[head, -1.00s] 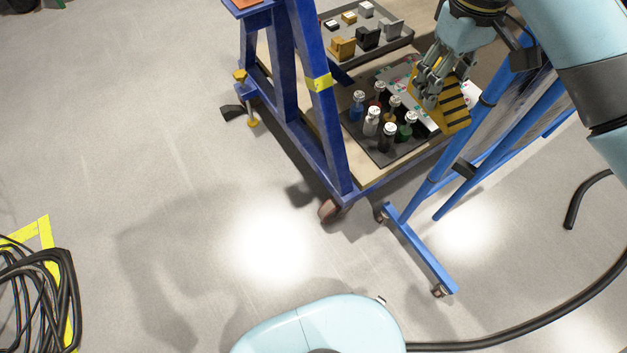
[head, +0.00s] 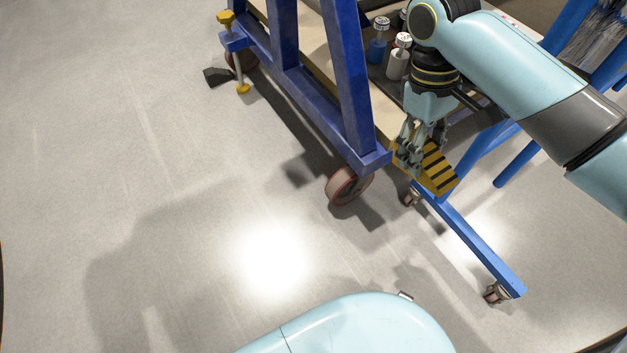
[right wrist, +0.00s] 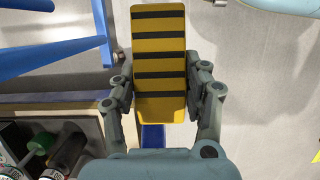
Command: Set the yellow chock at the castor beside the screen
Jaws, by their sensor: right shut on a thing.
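The yellow chock (head: 437,171) has black stripes and is held in my right gripper (head: 418,160), above the floor near the lower corner of the blue jig frame. In the right wrist view the chock (right wrist: 159,70) sits between both fingers of the right gripper (right wrist: 160,95), which are shut on its sides. The jig's castor (head: 347,186), a reddish wheel, stands on the floor below and left of the chock. The blue-framed screen (head: 560,30) is at the right, its foot bar (head: 470,243) carrying small castors. My left gripper is not in view.
A black chock-like wedge (head: 218,76) lies on the floor by the jig's far castor. Bottles (head: 398,62) stand in a dark tray on the jig's shelf.

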